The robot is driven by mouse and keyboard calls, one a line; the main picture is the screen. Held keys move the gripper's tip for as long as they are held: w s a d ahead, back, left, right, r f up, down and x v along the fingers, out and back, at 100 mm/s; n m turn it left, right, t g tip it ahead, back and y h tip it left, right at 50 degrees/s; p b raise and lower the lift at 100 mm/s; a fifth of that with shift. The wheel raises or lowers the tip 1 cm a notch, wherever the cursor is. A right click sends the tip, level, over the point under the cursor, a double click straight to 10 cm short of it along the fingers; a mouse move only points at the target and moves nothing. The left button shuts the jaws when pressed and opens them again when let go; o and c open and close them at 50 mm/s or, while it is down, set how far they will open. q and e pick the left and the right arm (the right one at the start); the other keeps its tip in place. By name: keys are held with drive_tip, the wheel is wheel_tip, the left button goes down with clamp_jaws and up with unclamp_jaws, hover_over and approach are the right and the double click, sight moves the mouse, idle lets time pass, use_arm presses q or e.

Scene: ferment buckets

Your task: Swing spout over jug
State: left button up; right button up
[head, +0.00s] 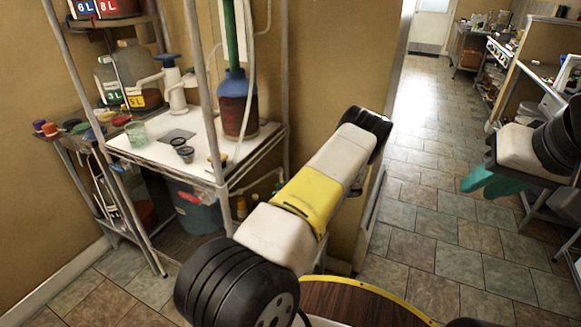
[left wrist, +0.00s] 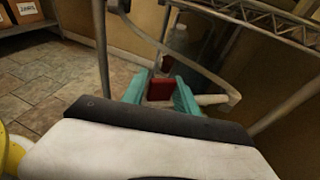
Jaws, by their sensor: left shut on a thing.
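In the left wrist view my left gripper's teal fingers (left wrist: 160,95) are shut on a small red block (left wrist: 161,88). A pale spout-like piece (left wrist: 211,99) sticks out to the right beside the fingers, and a curved grey tube comes down near its end. I cannot tell whether the spout and red block are joined. My left gripper is hidden in the head view behind my arm. My right gripper (head: 490,184) is at the right of the head view, over the floor, holding nothing visible. No jug can be clearly told under the spout.
A blue bucket (head: 199,212) is below. A round wooden top (head: 350,302) is at bottom centre. The tiled floor is mostly free.

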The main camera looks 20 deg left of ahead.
use_arm(q)
drive_tip(key=shift+s+d+f, duration=0.1)
drive_tip(key=shift+d+f, duration=0.05)
drive_tip(key=shift+d, duration=0.05)
drive_tip(key=shift+w+d+n+g, duration=0.3)
drive_tip(key=shift+w+d+g, duration=0.2)
drive_tip(key=shift+d, duration=0.3)
drive_tip(key=shift+c, duration=0.4)
drive_tip(key=o, duration=1.1)
drive_tip(key=shift+a, duration=0.1)
drive_tip(key=shift+w, duration=0.1)
drive_tip(key=shift+r+v, duration=0.1)
drive_tip(key=shift+v, duration=1.65)
drive_tip(key=shift+r+v, duration=0.15)
drive_tip(key=shift+v, duration=1.65)
drive_tip(key=shift+a, duration=0.1)
